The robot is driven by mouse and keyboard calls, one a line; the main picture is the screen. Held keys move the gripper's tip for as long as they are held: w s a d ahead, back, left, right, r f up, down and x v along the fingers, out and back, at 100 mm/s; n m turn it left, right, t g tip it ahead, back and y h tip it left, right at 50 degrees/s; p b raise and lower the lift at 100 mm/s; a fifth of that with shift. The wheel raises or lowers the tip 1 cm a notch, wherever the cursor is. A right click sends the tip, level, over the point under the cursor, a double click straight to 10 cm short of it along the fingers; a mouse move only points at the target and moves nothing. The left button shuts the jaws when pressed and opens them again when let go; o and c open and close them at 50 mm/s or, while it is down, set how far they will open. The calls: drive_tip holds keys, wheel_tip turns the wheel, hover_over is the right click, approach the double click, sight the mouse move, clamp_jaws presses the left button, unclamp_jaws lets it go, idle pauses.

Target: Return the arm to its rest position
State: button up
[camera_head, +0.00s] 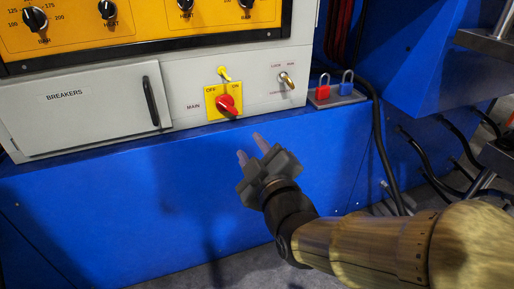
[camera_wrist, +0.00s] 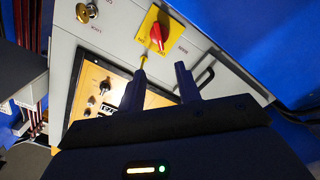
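My gripper (camera_head: 252,147) is in the middle of the head view, in front of the blue machine front and below the red main switch. Its two fingers are spread apart with nothing between them. In the wrist view my gripper (camera_wrist: 160,85) also shows two separate fingers with a clear gap. My arm reaches in from the lower right. The red main switch knob (camera_head: 227,105) sits on a yellow plate marked OFF and ON, apart from the fingertips. The same red knob (camera_wrist: 157,36) shows at the top of the wrist view.
A grey breakers door (camera_head: 85,112) is left of the switch. A key switch (camera_head: 287,80) is to its right. A red padlock (camera_head: 323,91) and a blue padlock (camera_head: 346,85) stand on a small ledge. Black hoses (camera_head: 380,150) and metal press parts are at the right.

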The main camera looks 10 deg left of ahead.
drive_tip(key=w+d+f+m+g+h+p, duration=0.1)
drive_tip(key=w+d+m+g+h+p, duration=0.1)
drive_tip(key=d+m+g+h+p, duration=0.3)
drive_tip(key=w+d+m+h+p, duration=0.1)
drive_tip(key=d+m+p, duration=0.1)
drive_tip(key=d+p, duration=0.55)
drive_tip(key=s+d+r+m+g+h+p, duration=0.1)
drive_tip(key=s+d+m+g+h+p, duration=0.1)
drive_tip(key=s+d+m+g+p, duration=0.3)
drive_tip(key=s+d+m+g+h+p, duration=0.2)
drive_tip(key=s+d+m+p, duration=0.1)
drive_tip(key=d+p, duration=0.35)
wheel_tip(320, 180, up, 38)
drive_tip(key=p, duration=3.6)
drive_tip(key=shift+d+f+g+p, duration=0.15)
drive_tip(key=shift+d+g+p, duration=0.15)
drive_tip(key=shift+d+p, duration=0.1)
